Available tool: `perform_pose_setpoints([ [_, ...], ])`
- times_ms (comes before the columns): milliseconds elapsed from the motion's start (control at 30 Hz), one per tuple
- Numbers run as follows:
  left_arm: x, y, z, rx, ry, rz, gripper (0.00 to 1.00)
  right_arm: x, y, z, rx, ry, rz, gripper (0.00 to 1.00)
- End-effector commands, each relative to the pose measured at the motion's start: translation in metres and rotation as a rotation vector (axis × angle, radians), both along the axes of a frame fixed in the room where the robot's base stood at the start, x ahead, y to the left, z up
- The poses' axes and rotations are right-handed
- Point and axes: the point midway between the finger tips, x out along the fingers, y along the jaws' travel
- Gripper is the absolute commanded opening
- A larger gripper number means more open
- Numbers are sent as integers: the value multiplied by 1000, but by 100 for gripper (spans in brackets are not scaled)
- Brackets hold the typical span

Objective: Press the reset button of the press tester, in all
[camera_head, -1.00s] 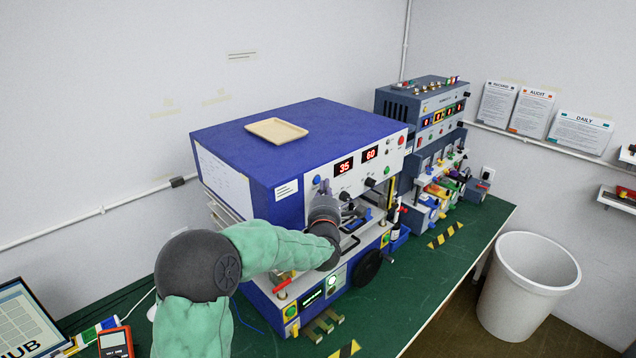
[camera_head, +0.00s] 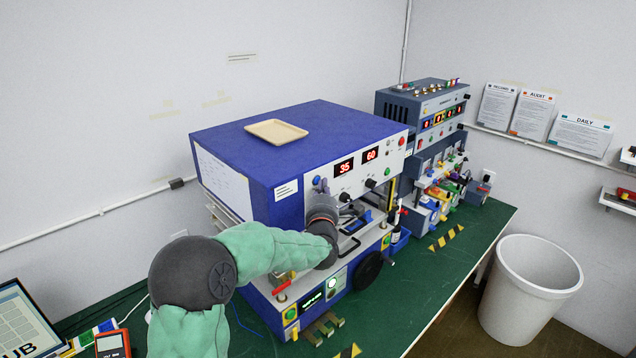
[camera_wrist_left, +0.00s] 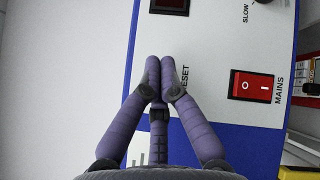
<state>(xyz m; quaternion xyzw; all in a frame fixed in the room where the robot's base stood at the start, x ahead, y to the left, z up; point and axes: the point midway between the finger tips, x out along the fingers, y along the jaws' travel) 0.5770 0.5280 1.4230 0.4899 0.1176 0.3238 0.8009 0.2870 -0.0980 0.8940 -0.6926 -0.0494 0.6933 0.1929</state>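The press tester (camera_head: 300,145) is a large blue box with a white front panel, on the green bench in the head view. In the left wrist view, the purple fingers (camera_wrist_left: 159,82) are shut together and point at the white panel beside the printed word RESET (camera_wrist_left: 185,82). The fingertips cover the spot by that label, so the button there is hidden. I cannot tell whether they touch it. My right gripper is not in view.
In the left wrist view, a red MAINS rocker switch (camera_wrist_left: 255,86) sits to the right of the fingers, and a dark display (camera_wrist_left: 170,5) is above. Black knobs (camera_head: 344,197) and lit displays (camera_head: 344,167) share the panel. A grey-blue machine (camera_head: 425,115) stands farther back.

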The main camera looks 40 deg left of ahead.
Motion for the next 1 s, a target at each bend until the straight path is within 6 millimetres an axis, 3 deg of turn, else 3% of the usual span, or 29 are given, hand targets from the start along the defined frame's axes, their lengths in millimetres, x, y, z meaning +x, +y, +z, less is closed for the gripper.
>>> perform_pose_setpoints([
  [1000,0,6,1,1,-1,0,0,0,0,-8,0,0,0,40],
])
